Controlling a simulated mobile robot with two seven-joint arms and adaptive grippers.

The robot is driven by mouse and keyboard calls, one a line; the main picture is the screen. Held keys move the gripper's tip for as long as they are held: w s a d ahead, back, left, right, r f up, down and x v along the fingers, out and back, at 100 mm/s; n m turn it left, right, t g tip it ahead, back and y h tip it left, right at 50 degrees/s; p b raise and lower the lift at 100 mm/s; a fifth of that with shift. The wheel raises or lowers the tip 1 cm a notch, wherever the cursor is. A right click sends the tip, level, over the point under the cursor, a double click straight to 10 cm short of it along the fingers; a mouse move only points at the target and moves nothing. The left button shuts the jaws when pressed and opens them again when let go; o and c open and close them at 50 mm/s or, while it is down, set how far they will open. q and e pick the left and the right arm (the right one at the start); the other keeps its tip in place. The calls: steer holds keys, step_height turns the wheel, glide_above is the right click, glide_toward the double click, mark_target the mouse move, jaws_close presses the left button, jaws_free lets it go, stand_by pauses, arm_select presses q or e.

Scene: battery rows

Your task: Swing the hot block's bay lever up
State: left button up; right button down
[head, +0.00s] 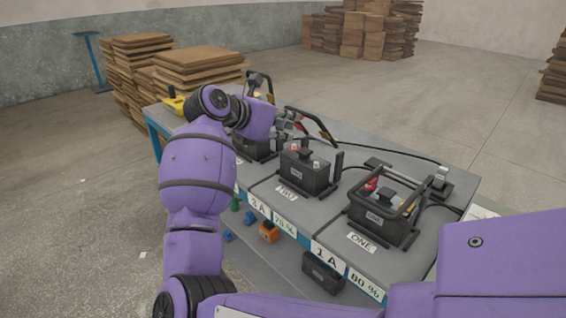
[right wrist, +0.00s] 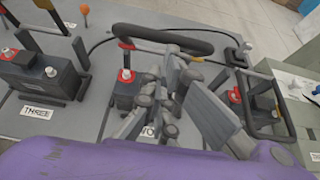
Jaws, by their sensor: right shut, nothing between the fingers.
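Three black battery blocks stand in bays: block ONE (head: 375,212), block TWO (head: 304,175) and block THREE (head: 250,149), partly behind my arm. I cannot tell which is hot. Bay ONE's black lever (head: 405,186) lies low around its block. Bay TWO's lever (head: 307,116) stands raised at a slant; its thick black bar also shows in the right wrist view (right wrist: 165,38). Bay THREE's lever (head: 251,80) is raised, partly behind my arm. My right gripper (head: 290,122) is shut and empty, close beside bay TWO's lever; contact is unclear. My left gripper is out of view.
The grey bench (head: 280,209) carries black cables behind the blocks. A yellow tool (head: 174,104) lies at its far left. Board stacks (head: 197,68) stand behind left.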

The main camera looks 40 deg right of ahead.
arm_select(q)
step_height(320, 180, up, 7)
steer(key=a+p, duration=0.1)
steer(key=p, duration=0.5)
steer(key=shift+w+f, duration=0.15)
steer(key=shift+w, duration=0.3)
arm_select(e)
steer(key=d+r+y, duration=0.4)
steer(key=d+r, duration=0.2)
steer(key=d, duration=0.1)
steer(key=shift+w+d+y, duration=0.15)
steer(key=shift+w+y, duration=0.15)
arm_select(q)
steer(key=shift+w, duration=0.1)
